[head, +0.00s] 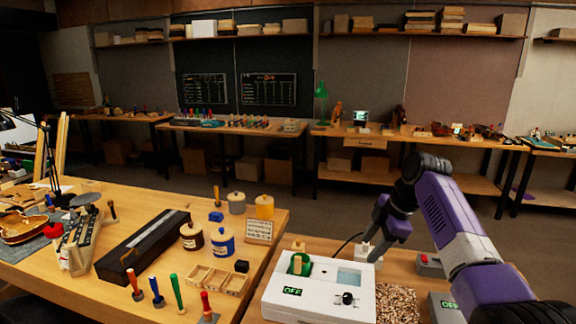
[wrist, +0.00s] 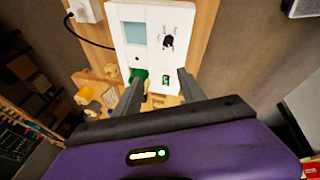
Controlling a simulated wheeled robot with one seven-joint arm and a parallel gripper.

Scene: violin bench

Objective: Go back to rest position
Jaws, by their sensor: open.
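My gripper is open in the wrist view (wrist: 160,76), its two dark fingers apart with nothing held between them. Beyond the fingertips lies the white device (wrist: 150,22) with a grey window, a black knob and a green-lit display. In the head view my purple arm reaches in from the lower right, bends at a black joint, and my gripper (head: 370,236) hangs down behind the white device (head: 320,302). Its fingertips are hard to make out there. The device's display reads OFF, and a green holder (head: 299,264) with a wooden-topped piece sits on it.
A white plug block (head: 368,252) with a black cable stands behind the device. A tray of brown granules (head: 397,303) and another OFF box (head: 443,306) are on the right. Jars (head: 222,242), a long black case (head: 143,247) and upright tools crowd the left bench. The floor behind is open.

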